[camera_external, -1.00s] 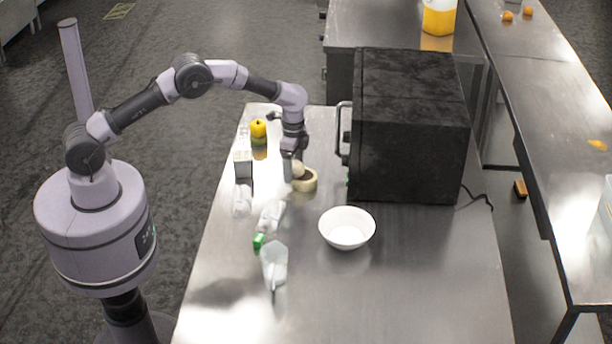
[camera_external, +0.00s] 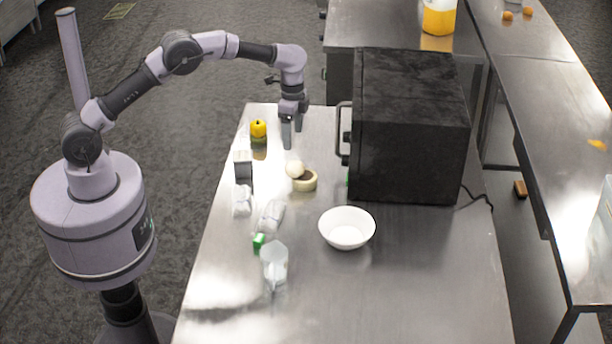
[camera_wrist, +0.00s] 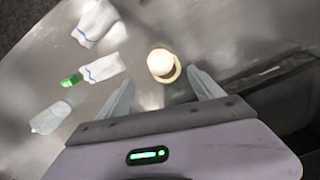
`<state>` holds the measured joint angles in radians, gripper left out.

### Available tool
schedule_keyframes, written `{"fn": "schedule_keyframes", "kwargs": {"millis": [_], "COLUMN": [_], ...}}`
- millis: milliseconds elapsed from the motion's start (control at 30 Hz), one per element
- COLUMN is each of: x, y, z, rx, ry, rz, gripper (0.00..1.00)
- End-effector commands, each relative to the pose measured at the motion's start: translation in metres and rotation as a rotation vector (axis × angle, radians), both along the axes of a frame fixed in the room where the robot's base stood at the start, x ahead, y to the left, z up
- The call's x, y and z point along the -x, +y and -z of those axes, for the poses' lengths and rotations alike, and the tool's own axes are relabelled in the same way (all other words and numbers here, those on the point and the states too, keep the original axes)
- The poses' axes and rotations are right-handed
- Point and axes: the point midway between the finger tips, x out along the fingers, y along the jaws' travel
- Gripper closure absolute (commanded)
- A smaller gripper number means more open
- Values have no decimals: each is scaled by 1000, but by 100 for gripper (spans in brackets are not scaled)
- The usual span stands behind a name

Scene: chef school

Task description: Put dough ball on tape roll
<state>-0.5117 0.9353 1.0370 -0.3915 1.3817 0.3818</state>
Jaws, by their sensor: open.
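The dough ball (camera_external: 294,169) is pale and round. It rests at the upper left of the tan tape roll (camera_external: 311,182) in the external view, overlapping its rim. In the wrist view the dough ball (camera_wrist: 160,62) covers most of the tape roll (camera_wrist: 175,74), whose rim shows at the lower right. I cannot tell whether the ball sits fully on top or leans on the edge. My gripper (camera_external: 292,146) is open and empty, above and behind the ball, apart from it. In the wrist view its fingertips (camera_wrist: 166,80) stand spread.
A black oven (camera_external: 410,130) stands close on the right. A white bowl (camera_external: 347,228) is in front of it. A yellow object (camera_external: 258,129), white cloth-like items (camera_external: 271,215), a green block (camera_external: 259,241) and a clear container (camera_external: 275,262) line the table's left side. The front right is clear.

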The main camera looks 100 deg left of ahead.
Motion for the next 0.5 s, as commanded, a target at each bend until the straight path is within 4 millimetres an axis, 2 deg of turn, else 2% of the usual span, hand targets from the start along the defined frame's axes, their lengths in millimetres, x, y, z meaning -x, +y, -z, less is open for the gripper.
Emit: {"fn": "schedule_keyframes", "kwargs": {"millis": [67, 133, 167, 200, 267, 300, 367, 400, 467, 500], "x": [0, 2, 5, 13, 35, 54, 90, 119, 164, 193], "y": [-6, -25, -37, -58, -94, -118, -153, -176, -205, -220], "z": [-10, -42, -62, -91, -135, -161, -193, -209, -221, -224], "rx": [-7, -30, -46, -66, -101, -122, -152, -168, -186, -195], "ry": [-8, -30, -46, -70, -113, -147, -201, -242, -305, -345], "rz": [3, 10, 15, 21, 32, 39, 51, 60, 73, 82], "gripper": [24, 24, 24, 24, 24, 24, 24, 24, 24, 24]}}
